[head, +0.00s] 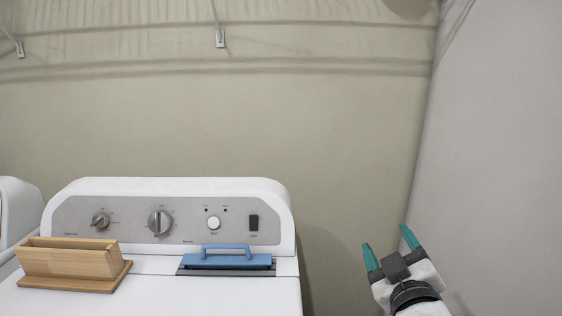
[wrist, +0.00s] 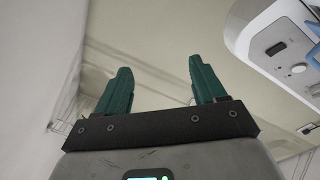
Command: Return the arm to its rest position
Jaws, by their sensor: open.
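My gripper (head: 388,248) is at the lower right of the head view, to the right of the white machine and in front of the bare wall. Its two teal fingers point up and are spread apart with nothing between them. The wrist view also shows the gripper (wrist: 160,88) open and empty, with a dark crossbar below the fingers. My arm shows only as a short piece at the bottom edge of the head view; the rest of it is out of frame.
A white machine (head: 170,187) with knobs stands at the lower left. A wooden box (head: 70,262) and a blue-handled brush-like item (head: 226,261) sit on it. A grey side wall (head: 500,160) is close on the right. Brackets (head: 220,38) hang high on the back wall.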

